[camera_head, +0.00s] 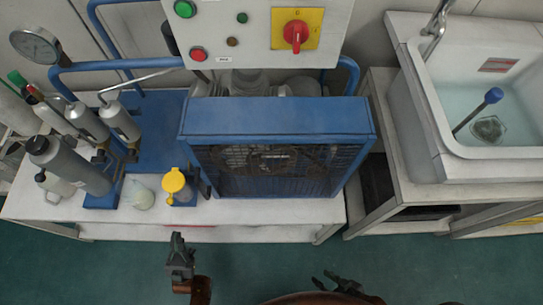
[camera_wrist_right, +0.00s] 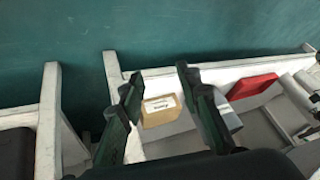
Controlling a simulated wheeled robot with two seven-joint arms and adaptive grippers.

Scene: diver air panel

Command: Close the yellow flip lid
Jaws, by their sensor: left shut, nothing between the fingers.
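The yellow flip lid (camera_head: 174,180) is a round cap on a small container at the front of the bench, left of the blue-framed unit. It looks tilted up, with part of the container (camera_head: 184,196) showing below it; the hinge is too small to make out. My left gripper (camera_head: 178,240) is shut and empty, in front of the bench edge and below the lid in the picture, apart from it. My right gripper (camera_head: 334,282) is low at the bottom, far from the lid. In the right wrist view its two fingers (camera_wrist_right: 158,74) are spread with nothing held.
A sink (camera_head: 490,100) is at right. The right wrist view shows a cardboard box (camera_wrist_right: 161,110) and red case (camera_wrist_right: 252,87).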

